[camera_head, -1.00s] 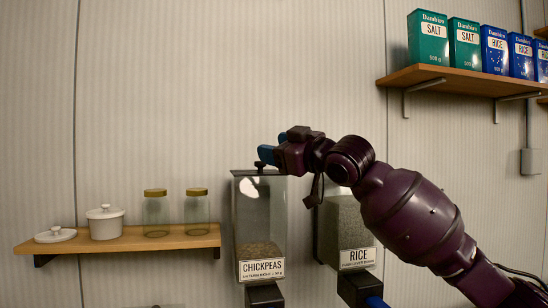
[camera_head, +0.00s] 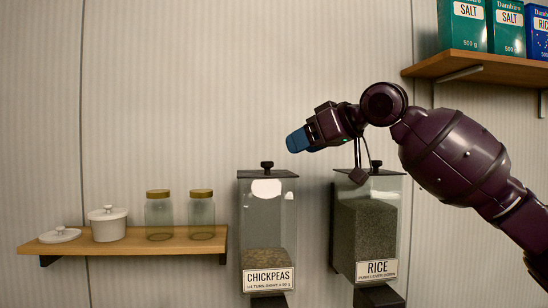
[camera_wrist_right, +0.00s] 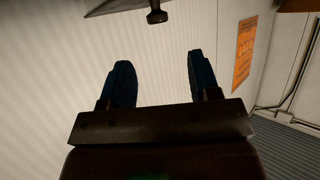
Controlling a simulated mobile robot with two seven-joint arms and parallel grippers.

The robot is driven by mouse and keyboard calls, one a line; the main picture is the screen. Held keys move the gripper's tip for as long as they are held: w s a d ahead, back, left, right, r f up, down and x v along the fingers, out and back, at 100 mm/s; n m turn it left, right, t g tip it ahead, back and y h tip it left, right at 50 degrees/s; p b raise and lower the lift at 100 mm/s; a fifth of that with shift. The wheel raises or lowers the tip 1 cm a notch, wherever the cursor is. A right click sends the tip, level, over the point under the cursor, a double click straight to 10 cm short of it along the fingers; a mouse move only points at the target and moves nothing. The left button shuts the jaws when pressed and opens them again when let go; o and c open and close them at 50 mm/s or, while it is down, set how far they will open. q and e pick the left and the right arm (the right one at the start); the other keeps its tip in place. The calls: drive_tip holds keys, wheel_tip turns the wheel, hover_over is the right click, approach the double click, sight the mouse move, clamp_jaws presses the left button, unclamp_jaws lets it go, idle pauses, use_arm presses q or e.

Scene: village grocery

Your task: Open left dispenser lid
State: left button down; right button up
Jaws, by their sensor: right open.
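The left dispenser (camera_head: 266,225) is a clear bin labelled CHICKPEAS, partly filled, on the wall. Its dark flat lid (camera_head: 285,174) lies level on top, with a black knob (camera_head: 267,165) standing up from it. A dark lid edge with a knob (camera_wrist_right: 157,16) shows at the top of the right wrist view. My right gripper (camera_head: 297,141) has blue fingertips and hangs above and just right of the knob, apart from it. In the wrist view its fingers (camera_wrist_right: 160,62) are spread, with nothing between them. My left gripper is not in view.
The RICE dispenser (camera_head: 366,232) stands right of the chickpeas one, below my right arm. A wooden shelf (camera_head: 140,241) at left holds glass jars (camera_head: 159,215), a white pot (camera_head: 107,226) and a small lid (camera_head: 60,235). An upper shelf (camera_head: 470,63) holds salt and rice boxes.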

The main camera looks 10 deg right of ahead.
sight(274, 175)
drive_tip(key=p+x, duration=0.1)
drive_tip(key=x, duration=0.8)
drive_tip(key=shift+w+d+p, duration=0.1)
drive_tip(key=shift+p, duration=0.25)
drive_tip(key=shift+r, duration=0.1)
clamp_jaws()
